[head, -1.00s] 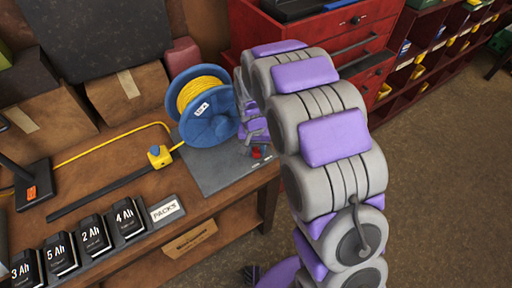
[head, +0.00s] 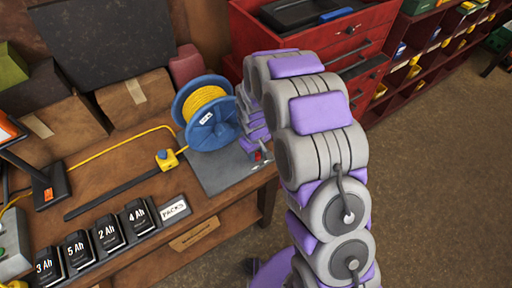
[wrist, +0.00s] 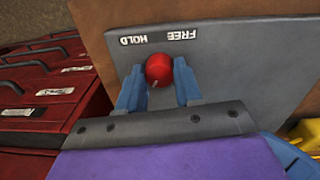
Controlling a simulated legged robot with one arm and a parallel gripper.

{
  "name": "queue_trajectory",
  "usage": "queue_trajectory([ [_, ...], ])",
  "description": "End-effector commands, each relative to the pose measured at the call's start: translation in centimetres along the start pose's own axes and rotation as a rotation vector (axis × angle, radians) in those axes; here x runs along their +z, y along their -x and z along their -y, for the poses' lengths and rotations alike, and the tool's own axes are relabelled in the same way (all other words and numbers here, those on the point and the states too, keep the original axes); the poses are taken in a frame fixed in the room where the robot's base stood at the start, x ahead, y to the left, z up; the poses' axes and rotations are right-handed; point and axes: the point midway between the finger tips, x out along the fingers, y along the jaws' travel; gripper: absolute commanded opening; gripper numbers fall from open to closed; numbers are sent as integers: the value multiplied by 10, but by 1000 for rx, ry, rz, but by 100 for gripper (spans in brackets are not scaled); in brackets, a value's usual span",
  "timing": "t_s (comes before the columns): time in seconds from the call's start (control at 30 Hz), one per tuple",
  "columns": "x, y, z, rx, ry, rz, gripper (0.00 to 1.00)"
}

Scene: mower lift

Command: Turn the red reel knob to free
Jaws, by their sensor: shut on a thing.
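The red reel knob (wrist: 159,68) sits on a grey plate (wrist: 225,60) in the wrist view. White HOLD and FREE labels stand upside down beyond it, HOLD to the left and FREE to the right. My gripper (wrist: 159,82) has one blue finger on each side of the knob and is shut on it. A small pale mark shows on the knob's near side; which label it points to I cannot tell. In the head view the knob (head: 258,156) is a small red spot at the plate's right part, partly hidden by my gripper.
A yellow cord clamp with a blue button (head: 167,159) lies left of the reel. Several black battery packs (head: 108,232) line the bench front. A red tool cabinet (head: 290,45) stands behind my arm. The floor at right is clear.

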Motion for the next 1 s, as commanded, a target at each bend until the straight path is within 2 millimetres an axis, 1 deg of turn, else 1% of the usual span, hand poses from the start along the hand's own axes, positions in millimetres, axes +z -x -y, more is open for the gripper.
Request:
queue_trajectory([
  [0.03, 3, 2, 1, -4, 42, 7, 4],
  [0.3, 2, 2, 0, -3, 288, -9, 4],
  [0.5, 3, 0, 0, -5, 436, -13, 4],
  [0.7, 3, 0, -1, -4, 539, -20, 4],
  [1.0, 2, -1, -1, -2, 608, -26, 4],
])
